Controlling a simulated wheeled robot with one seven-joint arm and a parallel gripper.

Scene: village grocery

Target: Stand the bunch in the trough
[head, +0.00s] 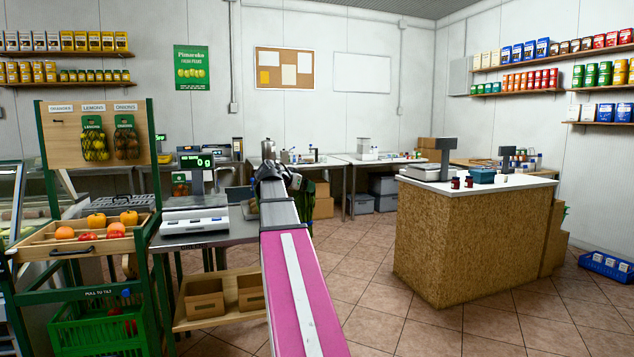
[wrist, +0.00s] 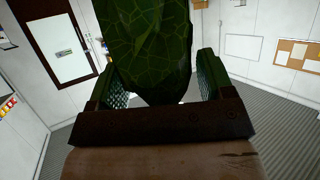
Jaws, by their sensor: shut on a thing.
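A dark green leafy bunch (wrist: 148,42) with a veined surface sits between the two fingers of my gripper (wrist: 161,78) in the wrist view. The gripper is shut on it, and the bunch extends past the top edge of that view. In the head view my arm reaches away from me and hides most of the gripper. A patch of dark green shows just right of the arm's far end, probably part of the bunch. I cannot make out a trough for certain in either view.
A scale (head: 195,218) stands on a grey table left of my arm, above a shelf with wooden boxes (head: 204,297). A green produce stand (head: 152,190) is at the left. A counter (head: 465,240) stands at the right. Tiled floor (head: 375,290) lies clear between.

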